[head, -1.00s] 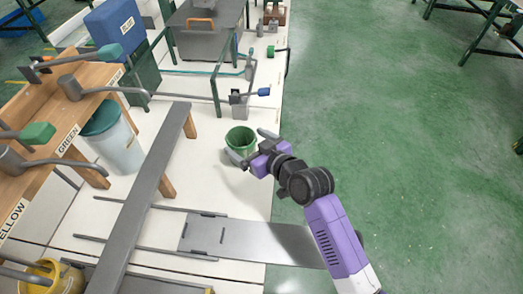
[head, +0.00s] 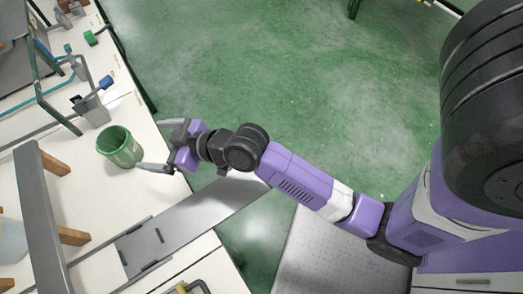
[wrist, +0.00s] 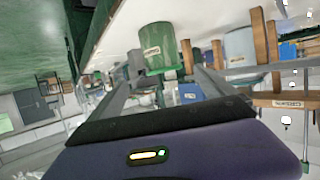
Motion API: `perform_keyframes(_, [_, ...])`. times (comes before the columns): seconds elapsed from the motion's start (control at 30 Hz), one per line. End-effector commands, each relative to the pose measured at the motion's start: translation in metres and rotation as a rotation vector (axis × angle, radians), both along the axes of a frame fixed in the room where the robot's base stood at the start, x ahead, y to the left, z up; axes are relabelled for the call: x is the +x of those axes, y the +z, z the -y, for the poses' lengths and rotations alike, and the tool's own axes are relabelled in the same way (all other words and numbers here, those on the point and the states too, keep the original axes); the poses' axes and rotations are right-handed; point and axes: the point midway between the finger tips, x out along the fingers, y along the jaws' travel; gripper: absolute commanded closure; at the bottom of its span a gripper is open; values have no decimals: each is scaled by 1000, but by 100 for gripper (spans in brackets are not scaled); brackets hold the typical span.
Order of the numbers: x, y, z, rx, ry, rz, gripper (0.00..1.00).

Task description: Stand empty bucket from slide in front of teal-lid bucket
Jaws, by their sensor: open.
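A green bucket (head: 120,147) stands upright near the right edge of the white table, open at the top; its inside looks empty. In the wrist view the green bucket (wrist: 158,50) appears ahead, beyond and between the fingers. My gripper (head: 150,144) is open and empty, just right of the bucket, with its fingers pointing left towards it; they do not close on it. A pale bucket (head: 12,240) is cut off at the left edge of the head view, its lid out of sight. A pale bucket (wrist: 241,47) shows in the wrist view.
A flat grey slide plate (head: 190,225) reaches past the table's edge below the bucket. A long grey beam (head: 42,225) on wooden legs (head: 72,236) runs left of it. A grey block with a blue-ended handle (head: 92,108) stands behind the bucket. Green floor (head: 300,80) is clear.

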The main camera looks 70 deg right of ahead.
Motion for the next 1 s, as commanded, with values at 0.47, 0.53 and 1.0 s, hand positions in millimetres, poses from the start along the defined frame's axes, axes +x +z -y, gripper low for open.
perform_keyframes(0.47, [-190,-18,-2,-23,-128,17,6])
perform_keyframes(0.53, [-216,-9,-4,-22,-134,27,6])
perform_keyframes(1.0, [-306,51,-25,8,-123,80,6])
